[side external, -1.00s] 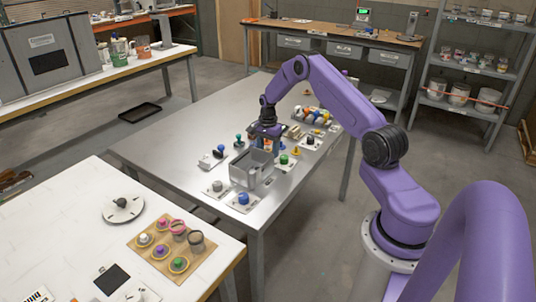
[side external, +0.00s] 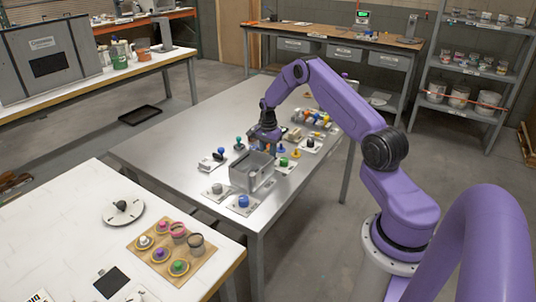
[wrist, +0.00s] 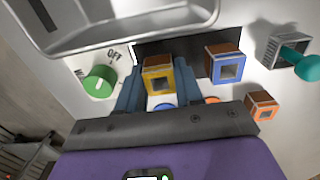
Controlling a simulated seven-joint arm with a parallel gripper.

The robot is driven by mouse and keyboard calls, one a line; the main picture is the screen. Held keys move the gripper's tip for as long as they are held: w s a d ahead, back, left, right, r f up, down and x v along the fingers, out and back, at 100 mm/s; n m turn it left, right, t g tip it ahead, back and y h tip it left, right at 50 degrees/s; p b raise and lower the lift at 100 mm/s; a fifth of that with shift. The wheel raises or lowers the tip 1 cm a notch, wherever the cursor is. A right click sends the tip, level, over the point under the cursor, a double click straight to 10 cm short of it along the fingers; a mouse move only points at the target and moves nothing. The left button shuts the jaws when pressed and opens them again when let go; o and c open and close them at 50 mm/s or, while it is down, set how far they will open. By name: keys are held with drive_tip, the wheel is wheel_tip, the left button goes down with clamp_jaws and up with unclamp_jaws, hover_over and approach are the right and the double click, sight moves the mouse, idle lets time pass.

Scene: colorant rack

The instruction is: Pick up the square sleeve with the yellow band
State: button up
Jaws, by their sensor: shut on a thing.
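The square sleeve with the yellow band (wrist: 158,80) is brown on top, with a square opening in its yellow face. In the wrist view my gripper (wrist: 160,90) is shut on it, one blue-grey finger on each side. I cannot tell whether its base touches the surface below. A similar sleeve with a blue band (wrist: 226,66) stands just right of it, apart from the fingers. A smaller orange-banded sleeve (wrist: 262,106) lies further right and lower. In the side view my gripper (side external: 265,142) is low behind the grey metal bin, and the held sleeve cannot be made out.
The metal bin (side external: 250,172) is close to my gripper; its rim (wrist: 125,45) fills the upper left of the wrist view. A green knob (wrist: 99,82) on a marked plate is to the left. A teal-handled item (wrist: 302,66) is to the right. The table's left part (side external: 165,145) is clear.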

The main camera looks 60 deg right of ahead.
drive_tip(key=shift+r, duration=0.35)
wheel_tip(320, 180, up, 2)
drive_tip(key=shift+r, duration=0.2)
drive_tip(key=s+a+r, duration=0.7)
drive_tip(key=s+r, duration=0.2)
drive_tip(key=s, duration=0.3)
drive_tip(key=w+a+f, duration=0.3)
drive_tip(key=w+a, duration=0.2)
drive_tip(key=w, duration=0.5)
drive_tip(key=shift+w+a+f, duration=0.15)
drive_tip(key=shift+w+f, duration=0.15)
drive_tip(key=shift+w, duration=0.1)
drive_tip(key=shift+f, duration=2.75)
drive_tip(key=shift+f, duration=1.3)
